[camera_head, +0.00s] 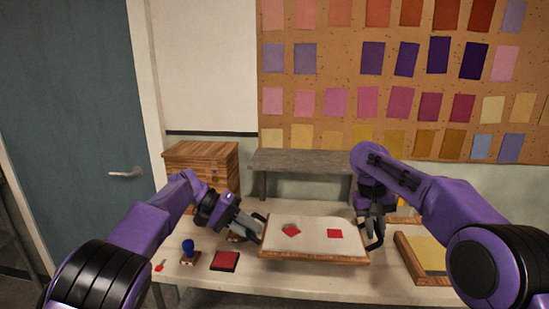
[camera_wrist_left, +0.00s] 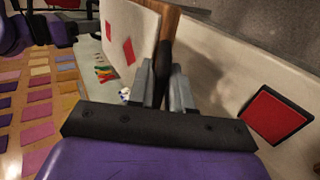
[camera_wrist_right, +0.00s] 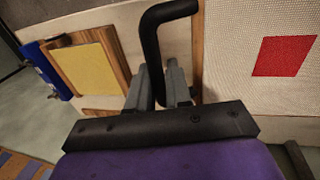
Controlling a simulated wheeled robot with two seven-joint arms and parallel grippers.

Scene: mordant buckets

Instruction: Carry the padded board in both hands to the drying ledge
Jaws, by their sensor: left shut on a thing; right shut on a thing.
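The padded board (camera_head: 312,243) has a white top, a wooden rim, two red patches and a dark handle at each end. It is in front of me at the table's middle, roughly level; I cannot tell how far it is above the tabletop. My left gripper (camera_head: 256,230) is shut on its left handle, which shows in the left wrist view (camera_wrist_left: 163,62). My right gripper (camera_head: 374,226) is shut on its right handle, clear in the right wrist view (camera_wrist_right: 152,48). The drying ledge (camera_head: 305,160) is a grey shelf behind the board, raised on legs, its visible top bare.
A wooden drawer box (camera_head: 200,160) stands back left. A red pad (camera_head: 224,261) and a blue-knobbed stamp (camera_head: 188,250) lie left of the board. A wooden tray with a yellow panel (camera_head: 428,255) is close on the right. A swatch board (camera_head: 400,80) hangs behind.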

